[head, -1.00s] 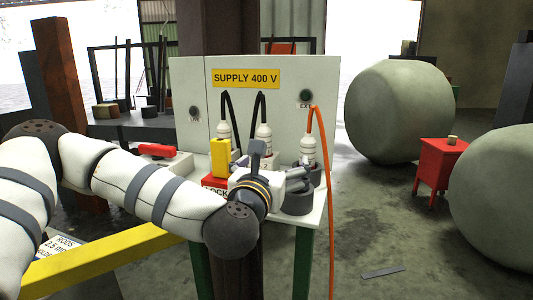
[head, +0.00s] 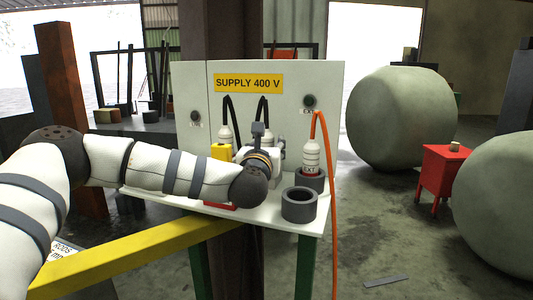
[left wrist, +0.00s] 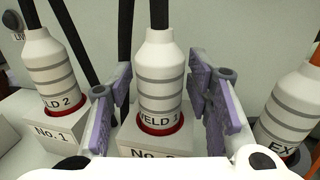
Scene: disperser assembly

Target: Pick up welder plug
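The white ribbed plug marked WELD 1 (left wrist: 160,75) stands upright in a red-rimmed socket on a numbered block in the left wrist view. My left gripper (left wrist: 161,85) is open, with one purple-padded finger on each side of this plug; contact is not clear. In the head view my left gripper (head: 272,150) hides most of the middle plug. A plug marked WELD 2 (left wrist: 54,72) stands to the left, in block No. 1, and shows in the head view (head: 225,137). The plug marked EXT (head: 311,157) stands to the right, on an orange cable. My right gripper is not in view.
The SUPPLY 400 V cabinet (head: 320,85) stands close behind the plugs. An empty dark ring holder (head: 300,213) sits at the front right of the white shelf (head: 270,220). A yellow object (head: 221,151) is left of my gripper. Black cables rise behind the plugs.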

